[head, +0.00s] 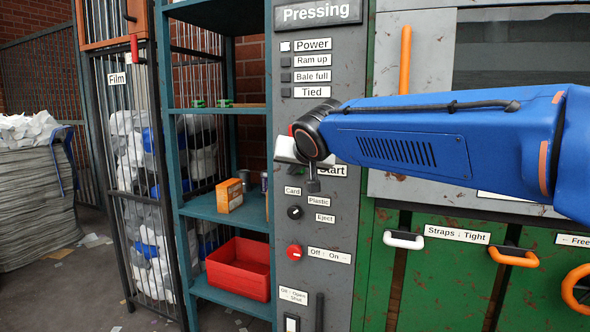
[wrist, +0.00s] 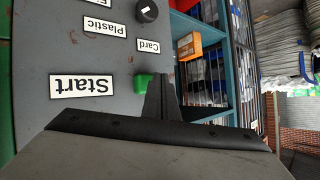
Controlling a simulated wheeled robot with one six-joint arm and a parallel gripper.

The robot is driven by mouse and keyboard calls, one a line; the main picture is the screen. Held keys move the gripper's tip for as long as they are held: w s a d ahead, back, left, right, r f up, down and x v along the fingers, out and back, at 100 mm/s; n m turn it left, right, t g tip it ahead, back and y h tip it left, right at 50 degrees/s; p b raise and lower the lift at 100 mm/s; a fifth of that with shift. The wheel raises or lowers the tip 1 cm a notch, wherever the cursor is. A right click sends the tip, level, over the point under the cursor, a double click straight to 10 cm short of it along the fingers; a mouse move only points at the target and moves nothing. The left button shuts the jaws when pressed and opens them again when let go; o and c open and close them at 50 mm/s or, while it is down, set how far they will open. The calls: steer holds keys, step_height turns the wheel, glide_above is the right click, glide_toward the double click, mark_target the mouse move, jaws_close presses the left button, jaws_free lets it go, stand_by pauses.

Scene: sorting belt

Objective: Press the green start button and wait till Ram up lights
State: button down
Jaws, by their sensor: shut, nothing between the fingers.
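The grey Pressing panel (head: 340,222) stands upright in front of me. In the head view my gripper (head: 289,150) is at the panel, left of the Start label (head: 332,171). The Power lamp (head: 285,46) is white. The Ram up lamp (head: 286,62) is dark.
The Bale full lamp (head: 286,77) and Tied lamp (head: 286,92) are dark. Below are a black selector knob (head: 295,212) and a red Off/On knob (head: 294,252). Left is a teal shelf (head: 222,110) with a red bin (head: 238,268) and an orange box (head: 229,195).

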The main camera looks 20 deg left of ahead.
steer(key=shift+s, duration=0.4)
steer(key=shift+s+a, duration=0.2)
steer(key=shift+s, duration=2.2)
steer(key=s+d+f+m+g+h, duration=0.15)
steer(key=d+f, duration=0.25)
steer(key=d, duration=0.8)
steer(key=s+d+f+h, duration=0.1)
steer(key=d+f+h, duration=0.15)
steer(key=d, duration=0.85)
steer(key=s+d+f+m+h, duration=0.1)
steer(key=d+f, duration=0.3)
steer(key=d, duration=0.8)
steer(key=s+d+f+g+h, duration=0.2)
steer(key=s+d+f, duration=0.75)
steer(key=d, duration=0.35)
steer(key=s+d+f+g, duration=0.1)
steer(key=s+d+f, duration=0.2)
steer(key=s+f, duration=0.2)
steer(key=s+d+f+m+g, duration=0.1)
steer(key=s+d+f, duration=0.2)
steer(key=s, duration=0.6)
steer(key=shift+s+d+f, duration=0.2)
steer(key=shift+s+f, duration=0.05)
steer(key=shift+f, duration=1.15)
